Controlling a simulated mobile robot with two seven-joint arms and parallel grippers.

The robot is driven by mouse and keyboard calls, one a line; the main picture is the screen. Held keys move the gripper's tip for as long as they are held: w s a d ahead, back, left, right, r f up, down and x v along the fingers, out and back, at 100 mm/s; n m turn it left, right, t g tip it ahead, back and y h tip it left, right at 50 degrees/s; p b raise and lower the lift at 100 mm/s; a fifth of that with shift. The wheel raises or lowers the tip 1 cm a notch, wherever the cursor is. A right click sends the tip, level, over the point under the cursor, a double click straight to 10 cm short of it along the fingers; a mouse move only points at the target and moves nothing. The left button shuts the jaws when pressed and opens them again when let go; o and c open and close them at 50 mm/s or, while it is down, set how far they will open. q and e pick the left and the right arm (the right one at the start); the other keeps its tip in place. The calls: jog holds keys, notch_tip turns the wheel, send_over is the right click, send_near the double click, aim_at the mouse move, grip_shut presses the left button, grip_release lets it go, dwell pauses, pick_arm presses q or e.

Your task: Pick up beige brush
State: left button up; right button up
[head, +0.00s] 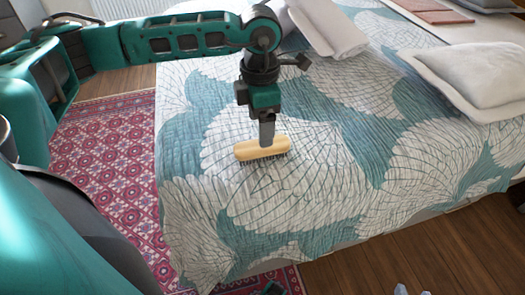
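The beige brush (248,152) is on the teal-and-white patterned bedspread near the bed's left front part. It has a pale wooden back, and its dark bristles face down. My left gripper (267,135) points straight down at the middle of the brush, and a finger overlaps the brush's top edge. The fingers are seen edge-on, so their opening and any grip on the brush are unclear. I cannot tell whether the bristles touch the bedspread.
The bed (330,210) fills the middle and right. A folded light blanket (328,27) and pale pillow (470,75) lie farther back. A red patterned rug (115,165) is left of the bed, with wooden floor (440,250) at front right. Bedspread around the brush is clear.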

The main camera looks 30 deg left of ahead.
pick_arm(q)
jog(key=f, duration=0.3)
jog(key=f+b, duration=0.1)
jog(key=f, duration=0.2)
jog(key=shift+d+f+b, duration=0.2)
jog(key=shift+f+b, duration=0.05)
jog(key=shift+b, duration=0.05)
jog(key=shift+f, duration=0.25)
jog(key=shift+c, duration=0.5)
jog(key=c, duration=1)
notch_tip(320, 180, up, 20)
jog(key=p, duration=0.4)
jog(key=shift+r, duration=0.1)
